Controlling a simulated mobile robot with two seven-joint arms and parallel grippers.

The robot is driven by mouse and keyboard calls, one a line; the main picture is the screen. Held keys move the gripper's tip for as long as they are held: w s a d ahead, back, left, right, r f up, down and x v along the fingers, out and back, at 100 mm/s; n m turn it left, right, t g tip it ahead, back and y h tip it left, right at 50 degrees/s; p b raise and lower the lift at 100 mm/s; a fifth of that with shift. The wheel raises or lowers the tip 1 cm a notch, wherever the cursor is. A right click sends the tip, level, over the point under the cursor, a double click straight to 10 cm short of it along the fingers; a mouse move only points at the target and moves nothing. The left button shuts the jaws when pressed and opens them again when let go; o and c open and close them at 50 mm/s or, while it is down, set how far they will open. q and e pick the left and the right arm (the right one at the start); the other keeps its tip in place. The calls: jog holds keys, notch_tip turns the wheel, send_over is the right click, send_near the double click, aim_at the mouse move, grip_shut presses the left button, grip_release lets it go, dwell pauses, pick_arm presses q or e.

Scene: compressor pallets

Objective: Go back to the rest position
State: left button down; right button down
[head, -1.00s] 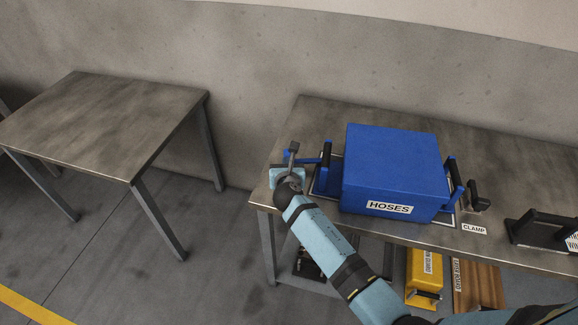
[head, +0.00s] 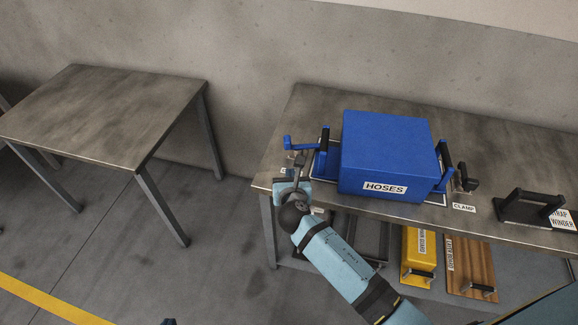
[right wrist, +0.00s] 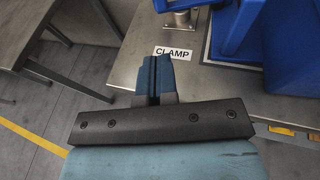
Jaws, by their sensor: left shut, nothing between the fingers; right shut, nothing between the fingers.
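My right gripper (head: 299,160) is at the left end of the right-hand table, near its front edge, with its fingers together and empty. In the right wrist view its dark blue fingers (right wrist: 154,78) are closed, near the CLAMP label (right wrist: 173,53). A small dark tip at the bottom edge of the head view looks like my left gripper (head: 168,322); the rest of it is out of frame. The blue HOSES box (head: 390,150) stands on the table, right of my right gripper and apart from it.
A blue-handled clamp (head: 296,143) stands just behind my right gripper. A black-handled holder (head: 530,206) is at the right. A yellow case (head: 418,255) and a brown case (head: 470,265) are on the lower shelf. The left table (head: 105,115) is bare; floor between the tables is clear.

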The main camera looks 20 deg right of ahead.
jog(key=shift+s+a+r, duration=0.1)
jog(key=shift+s+r, duration=0.05)
jog(key=shift+s, duration=0.3)
jog(key=s+d+f+m+g+y+p, duration=0.1)
jog(key=s+m+g+y+p, duration=0.2)
jog(key=s+m, duration=2.3)
jog(key=m+y+p, duration=0.3)
jog(key=y, duration=0.1)
jog(key=shift+d+f+m+p, duration=0.2)
jog(key=shift+f+m+p, duration=0.1)
jog(key=shift+m+p, duration=0.1)
jog(key=shift+d, duration=0.1)
